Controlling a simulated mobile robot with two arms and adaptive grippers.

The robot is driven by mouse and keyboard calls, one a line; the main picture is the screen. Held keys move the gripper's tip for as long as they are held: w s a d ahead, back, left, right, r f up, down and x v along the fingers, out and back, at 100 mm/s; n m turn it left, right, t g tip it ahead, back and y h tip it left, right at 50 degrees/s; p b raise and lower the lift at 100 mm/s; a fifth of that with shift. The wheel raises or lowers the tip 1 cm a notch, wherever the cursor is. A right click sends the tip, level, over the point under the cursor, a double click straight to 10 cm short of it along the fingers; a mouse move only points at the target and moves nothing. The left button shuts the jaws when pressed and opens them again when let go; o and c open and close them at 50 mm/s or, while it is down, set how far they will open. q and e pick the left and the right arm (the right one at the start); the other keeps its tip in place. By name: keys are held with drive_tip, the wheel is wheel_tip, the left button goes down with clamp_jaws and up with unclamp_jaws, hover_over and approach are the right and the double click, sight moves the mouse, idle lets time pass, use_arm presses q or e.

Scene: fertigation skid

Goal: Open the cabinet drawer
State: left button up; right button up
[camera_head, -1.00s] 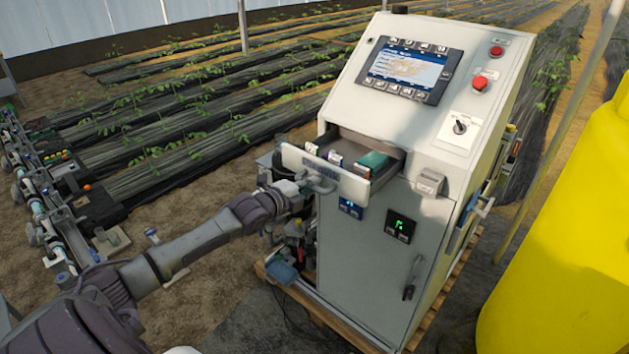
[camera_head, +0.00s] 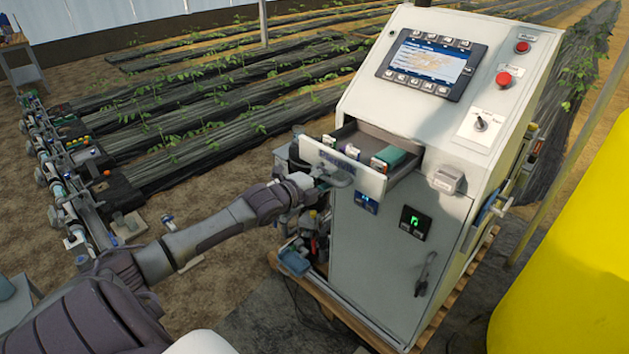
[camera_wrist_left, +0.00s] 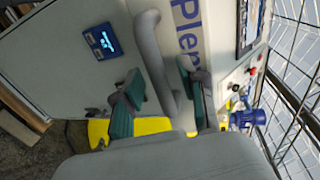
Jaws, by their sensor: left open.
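The white cabinet (camera_head: 375,255) stands on a wooden pallet. Its drawer (camera_head: 345,166) is pulled out below the screen, with a green item and several small packets inside. The drawer front carries a grey bar handle (camera_head: 338,178), which also shows in the left wrist view (camera_wrist_left: 155,60). My left gripper (camera_head: 318,181) is at the handle. In the left wrist view its two green-padded fingers (camera_wrist_left: 160,98) are apart, one on each side of the handle's bar. I cannot tell whether either pad touches it. My right gripper is not in view.
A large yellow tank (camera_head: 570,260) stands close on the right. A pipe rig (camera_head: 70,190) with valves runs along the left. A blue tray (camera_head: 295,260) and fittings sit low beside the cabinet. Planted rows lie behind.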

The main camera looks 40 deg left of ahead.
use_arm(q)
drive_tip(key=v, duration=1.1)
drive_tip(key=shift+s, duration=0.35)
drive_tip(key=shift+a, duration=0.15)
drive_tip(key=s+a+f+n+g+y+b, duration=0.1)
drive_tip(key=s+a+f+n+g+y, duration=0.2)
drive_tip(key=f, duration=0.7)
drive_tip(key=s+a+f+n+b, duration=0.15)
drive_tip(key=a+f+n, duration=0.25)
drive_tip(key=f, duration=0.7)
drive_tip(key=s+d+f+n+g, duration=0.1)
drive_tip(key=s+f+n+g, duration=0.1)
drive_tip(key=s+f, duration=0.45)
drive_tip(key=s+f+n+g, duration=0.2)
drive_tip(key=s+f, duration=0.1)
drive_tip(key=f, duration=0.7)
drive_tip(key=s+d+f+n+g+b, duration=0.1)
drive_tip(key=s+d+f+n+g, duration=0.1)
drive_tip(key=s+d+f, duration=0.6)
drive_tip(key=s+d+f+n+g+b, duration=0.15)
drive_tip(key=s+d+f, duration=0.35)
drive_tip(key=f, duration=0.5)
drive_tip(key=s+d+f+n+g+h, duration=0.1)
drive_tip(key=s+d+f+g, duration=0.1)
drive_tip(key=s+d+f, duration=0.2)
drive_tip(key=s+d+f+n+g+h, duration=0.1)
drive_tip(key=s+d+f, duration=0.3)
drive_tip(key=s+d, duration=0.6)
drive_tip(key=shift+s+g, duration=0.55)
drive_tip(key=shift+s, duration=0.05)
